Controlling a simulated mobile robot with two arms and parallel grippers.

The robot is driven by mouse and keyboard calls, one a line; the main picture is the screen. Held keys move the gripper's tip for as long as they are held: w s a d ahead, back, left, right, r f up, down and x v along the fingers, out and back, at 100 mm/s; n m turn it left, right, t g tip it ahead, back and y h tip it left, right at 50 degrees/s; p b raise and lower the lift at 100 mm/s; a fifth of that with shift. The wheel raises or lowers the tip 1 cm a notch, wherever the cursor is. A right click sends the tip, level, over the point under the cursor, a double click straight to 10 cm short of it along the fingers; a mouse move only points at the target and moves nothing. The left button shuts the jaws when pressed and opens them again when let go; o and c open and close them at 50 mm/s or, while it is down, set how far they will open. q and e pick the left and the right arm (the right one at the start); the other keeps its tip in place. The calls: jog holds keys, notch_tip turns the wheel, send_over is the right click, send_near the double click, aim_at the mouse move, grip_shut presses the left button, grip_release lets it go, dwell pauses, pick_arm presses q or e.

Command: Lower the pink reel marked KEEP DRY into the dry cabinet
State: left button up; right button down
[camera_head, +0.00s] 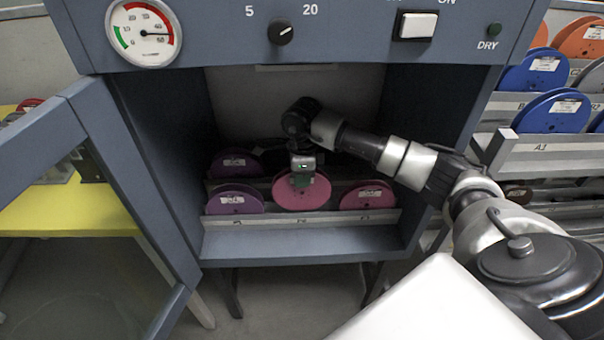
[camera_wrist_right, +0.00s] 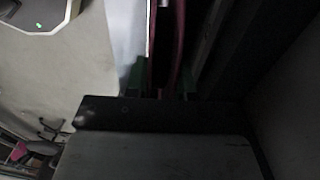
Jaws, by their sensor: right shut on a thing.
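A pink reel (camera_head: 301,192) stands upright at the middle of the front row in the dry cabinet (camera_head: 304,248). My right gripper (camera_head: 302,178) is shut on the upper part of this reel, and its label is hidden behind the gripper. In the right wrist view the reel (camera_wrist_right: 179,40) shows edge-on between the green fingertips (camera_wrist_right: 160,80). Its lower edge is close to the cabinet's front rail; I cannot tell whether it rests in the slot. My left gripper is not in view.
A purple reel (camera_head: 235,199) stands left of it and a magenta reel (camera_head: 367,196) right, with more reels behind. The cabinet's glass door (camera_head: 88,215) is swung open at left. Blue reels (camera_head: 553,113) stand on a rack at right.

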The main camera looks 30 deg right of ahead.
jog(key=shift+f, duration=0.1)
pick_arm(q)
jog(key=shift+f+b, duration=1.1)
pick_arm(e)
jog(key=shift+f, duration=1.4)
jog(key=shift+f+b, duration=0.3)
jog(key=shift+f, duration=0.1)
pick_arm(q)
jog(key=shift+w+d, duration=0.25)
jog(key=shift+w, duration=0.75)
pick_arm(e)
jog(key=shift+f, duration=0.1)
pick_arm(q)
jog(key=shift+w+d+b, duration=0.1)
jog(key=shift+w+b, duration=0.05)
jog(key=shift+b, duration=0.15)
pick_arm(e)
jog(key=shift+f, duration=0.25)
jog(key=shift+f, duration=0.1)
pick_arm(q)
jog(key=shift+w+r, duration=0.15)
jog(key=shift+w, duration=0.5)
